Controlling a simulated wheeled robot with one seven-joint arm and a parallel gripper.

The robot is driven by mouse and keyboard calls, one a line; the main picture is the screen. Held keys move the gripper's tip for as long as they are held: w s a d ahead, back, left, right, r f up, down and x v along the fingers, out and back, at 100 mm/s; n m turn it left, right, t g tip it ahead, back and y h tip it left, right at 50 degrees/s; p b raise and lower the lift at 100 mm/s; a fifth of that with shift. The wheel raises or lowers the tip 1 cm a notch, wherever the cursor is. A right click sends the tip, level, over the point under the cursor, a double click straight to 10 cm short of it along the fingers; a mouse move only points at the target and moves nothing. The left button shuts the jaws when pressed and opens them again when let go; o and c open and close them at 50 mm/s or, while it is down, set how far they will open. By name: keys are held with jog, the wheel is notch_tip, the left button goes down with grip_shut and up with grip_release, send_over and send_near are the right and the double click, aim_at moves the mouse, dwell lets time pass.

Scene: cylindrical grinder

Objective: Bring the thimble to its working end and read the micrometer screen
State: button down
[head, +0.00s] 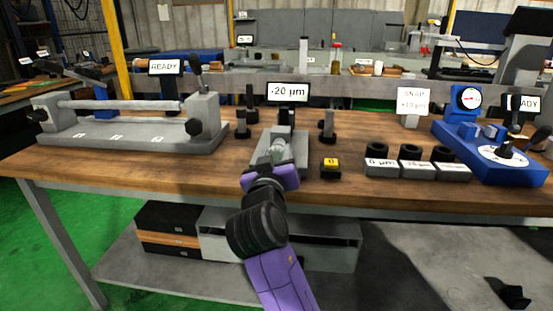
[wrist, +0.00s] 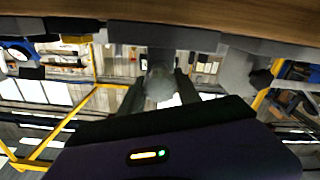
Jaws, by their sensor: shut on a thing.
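The micrometer stands at the middle of the bench, with its screen (head: 287,92) above it reading "-20 µm". My purple arm reaches up from below, and my gripper (head: 276,158) is at the near end of the micrometer, shut on the thimble. In the wrist view the thimble (wrist: 160,82) shows as a grey rounded piece between the two dark fingers. The far parts of the micrometer are partly hidden behind my gripper and the thimble.
A yellow button marked "0" (head: 330,163) stands just right. Several black rings on labelled blocks (head: 411,168) and a blue gauge stand (head: 490,150) lie further right. A grey bench-centre fixture (head: 130,130) with a "READY" screen (head: 165,66) is left. Dark posts (head: 327,125) flank the micrometer.

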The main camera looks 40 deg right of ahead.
jog(key=shift+f, duration=0.15)
jog(key=c, duration=0.9)
grip_release()
jog(key=shift+o, duration=0.2)
jog(key=v, duration=0.7)
jog(key=shift+s+a+p, duration=0.3)
jog(key=shift+p, duration=0.15)
